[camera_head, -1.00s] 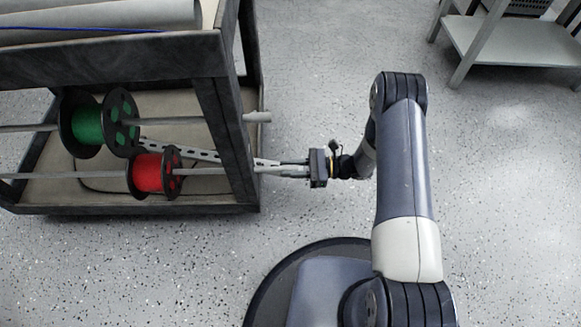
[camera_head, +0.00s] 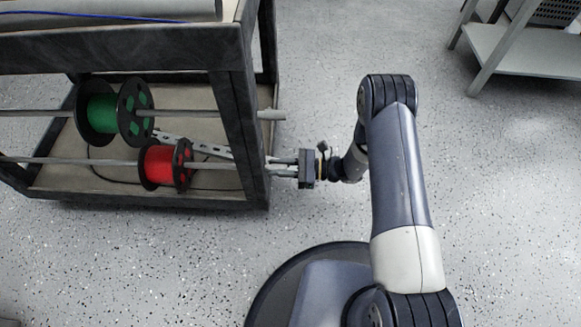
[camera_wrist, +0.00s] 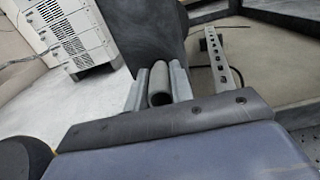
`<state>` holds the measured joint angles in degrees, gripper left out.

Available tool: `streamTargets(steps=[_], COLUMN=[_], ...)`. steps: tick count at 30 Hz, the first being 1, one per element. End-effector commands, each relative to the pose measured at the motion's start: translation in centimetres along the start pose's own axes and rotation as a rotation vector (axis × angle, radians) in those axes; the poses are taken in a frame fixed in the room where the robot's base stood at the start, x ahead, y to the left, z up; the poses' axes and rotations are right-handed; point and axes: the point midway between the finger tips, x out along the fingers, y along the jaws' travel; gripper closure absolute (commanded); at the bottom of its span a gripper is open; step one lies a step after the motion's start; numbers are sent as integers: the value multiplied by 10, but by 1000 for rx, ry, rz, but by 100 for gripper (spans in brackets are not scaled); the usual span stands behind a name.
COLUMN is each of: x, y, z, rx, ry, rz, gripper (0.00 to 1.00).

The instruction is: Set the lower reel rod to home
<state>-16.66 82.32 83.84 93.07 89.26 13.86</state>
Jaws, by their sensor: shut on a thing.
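The lower reel rod (camera_head: 214,166) is a thin grey bar through the cart's lower bay, carrying the red reel (camera_head: 158,166). Its right end comes out past the cart's right post. My gripper (camera_head: 277,166) is shut on that end, close beside the post. In the wrist view the rod's hollow round end (camera_wrist: 158,98) sits between the two grey fingers of my gripper (camera_wrist: 158,84). The green reel (camera_head: 101,112) hangs on the upper rod (camera_head: 190,113), whose end sticks out to the right of the cart. The fingertips' contact is partly hidden by the post.
The dark cart's right post (camera_head: 240,135) stands just left of my gripper. A slotted metal strip (camera_head: 190,144) lies on the cart's lower shelf. A grey table (camera_head: 525,55) stands at the upper right. The speckled floor right of the cart is open.

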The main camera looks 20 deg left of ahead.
Motion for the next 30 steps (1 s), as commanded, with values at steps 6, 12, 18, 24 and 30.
streamTargets(steps=[6,12,18,24,30], x=[4,4,3,2,-20], y=[0,0,0,0,-1], z=[0,0,0,0,2], rx=[-1,-2,-1,-1,0], ry=[0,0,0,0,1], rz=[1,1,1,0,-5], gripper=[100,67,55,55,55])
